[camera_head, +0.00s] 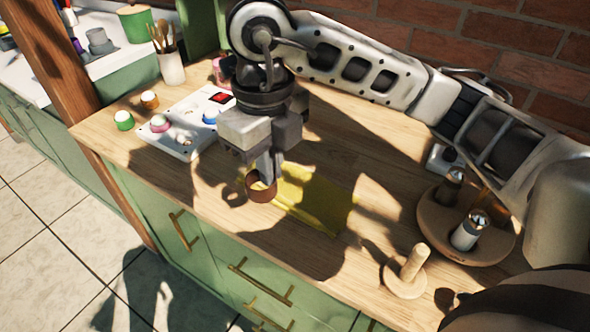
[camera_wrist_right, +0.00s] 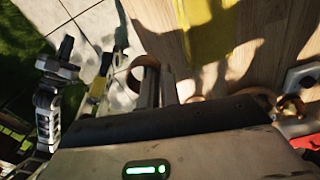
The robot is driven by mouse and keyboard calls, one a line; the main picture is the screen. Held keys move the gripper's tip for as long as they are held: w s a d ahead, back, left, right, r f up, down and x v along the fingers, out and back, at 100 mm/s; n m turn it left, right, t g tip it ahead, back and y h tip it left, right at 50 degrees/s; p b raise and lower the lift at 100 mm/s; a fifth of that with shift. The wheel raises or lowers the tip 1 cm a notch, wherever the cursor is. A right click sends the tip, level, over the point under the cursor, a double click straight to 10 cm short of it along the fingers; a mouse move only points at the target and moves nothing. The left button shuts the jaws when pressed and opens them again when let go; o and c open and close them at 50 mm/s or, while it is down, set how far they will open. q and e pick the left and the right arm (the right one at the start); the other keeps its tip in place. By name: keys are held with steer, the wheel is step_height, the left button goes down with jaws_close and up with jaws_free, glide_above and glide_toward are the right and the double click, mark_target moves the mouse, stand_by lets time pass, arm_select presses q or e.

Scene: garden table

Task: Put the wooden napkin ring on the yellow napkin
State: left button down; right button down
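The wooden napkin ring (camera_head: 262,190) is a brown band at the fingertips of my right gripper (camera_head: 267,168). The gripper's fingers are close together on the ring's wall, and the ring also shows at the fingertips in the right wrist view (camera_wrist_right: 141,65). The yellow napkin (camera_head: 318,202) lies flat on the wooden table, just right of the ring in the head view. It also shows at the top of the right wrist view (camera_wrist_right: 211,30). The ring looks held above the table near the napkin's left end. My left gripper (camera_wrist_right: 62,52) seems to show small at the left of the wrist view.
A white tray (camera_head: 180,143) with egg cups stands left of my gripper. A wooden peg stand (camera_head: 405,277) and a round board (camera_head: 490,243) with shakers are at the right. The table's front edge is close to the ring.

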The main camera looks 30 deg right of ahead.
steer(key=w+d+f+p, duration=0.1)
steer(key=w+d+f, duration=0.2)
steer(key=w+d, duration=0.15)
glide_above(300, 187)
steer(key=f, duration=0.4)
steer(key=shift+s+a+f+p, duration=0.25)
steer(key=shift+a+f+p, duration=0.05)
steer(key=shift+f, duration=0.1)
steer(key=shift+w+d+f, duration=0.1)
steer(key=shift+f, duration=0.1)
steer(key=f, duration=0.2)
steer(key=f+p, duration=0.1)
steer(key=shift+w+d, duration=0.25)
steer(key=shift+d, duration=0.05)
steer(key=shift+f, duration=0.4)
arm_select(q)
steer(key=shift+s+a+r, duration=0.15)
steer(key=shift+s+r, duration=0.05)
steer(key=shift+r, duration=0.45)
arm_select(e)
steer(key=shift+f, duration=0.1)
arm_select(q)
steer(key=shift+f, duration=0.15)
arm_select(e)
steer(key=shift+f, duration=0.1)
